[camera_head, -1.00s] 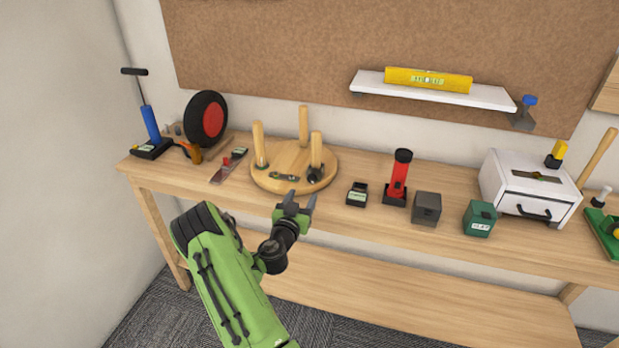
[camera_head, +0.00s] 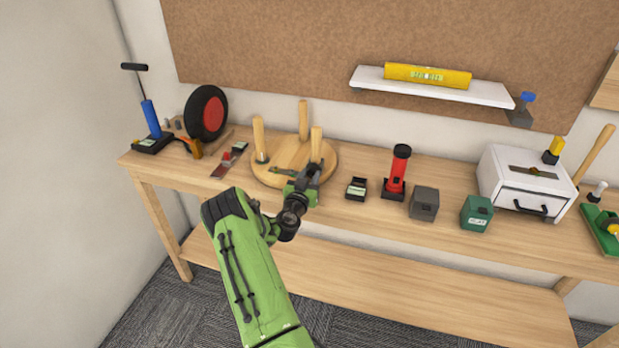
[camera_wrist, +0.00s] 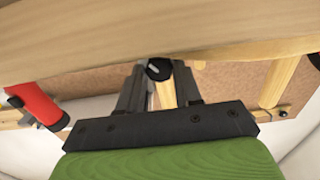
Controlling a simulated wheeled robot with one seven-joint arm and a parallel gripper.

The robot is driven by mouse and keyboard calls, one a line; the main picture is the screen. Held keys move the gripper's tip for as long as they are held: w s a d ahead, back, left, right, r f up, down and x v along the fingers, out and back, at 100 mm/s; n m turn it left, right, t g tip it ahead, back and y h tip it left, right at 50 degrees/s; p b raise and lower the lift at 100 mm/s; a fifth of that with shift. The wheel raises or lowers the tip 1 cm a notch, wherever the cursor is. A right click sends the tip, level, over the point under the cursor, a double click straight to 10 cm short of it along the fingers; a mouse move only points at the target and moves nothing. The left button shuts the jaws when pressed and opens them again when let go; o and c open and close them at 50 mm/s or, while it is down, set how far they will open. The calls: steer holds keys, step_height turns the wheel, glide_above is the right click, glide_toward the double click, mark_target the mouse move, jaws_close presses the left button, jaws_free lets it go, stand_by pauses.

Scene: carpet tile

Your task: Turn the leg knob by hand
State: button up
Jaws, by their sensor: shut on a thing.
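A round wooden stool top (camera_head: 270,172) lies on the workbench with three upright wooden legs. The black leg knob sits at the foot of the front right leg (camera_head: 316,146). In the wrist view the knob (camera_wrist: 158,69) shows between the two fingertips, with a light mark on its face. My gripper (camera_head: 308,175) reaches over the near right edge of the stool and hides the knob in the head view. In the wrist view my gripper (camera_wrist: 159,82) is shut on the knob. A leg (camera_wrist: 165,95) shows behind it.
A small black box (camera_head: 356,188), a red flashlight (camera_head: 397,170) and a grey box (camera_head: 424,203) stand to the right of the stool. A red-handled tool (camera_head: 228,160) lies to its left. The bench front edge is clear near my arm.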

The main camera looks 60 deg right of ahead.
steer(key=shift+c, duration=0.7)
steer(key=shift+n+b, duration=0.55)
steer(key=shift+n, duration=0.25)
steer(key=o, duration=1)
steer(key=shift+o, duration=0.2)
steer(key=s+a+b, duration=0.2)
steer(key=a+b, duration=0.2)
steer(key=a, duration=1.1)
steer(key=shift+s+a, duration=0.2)
steer(key=shift+a, duration=0.15)
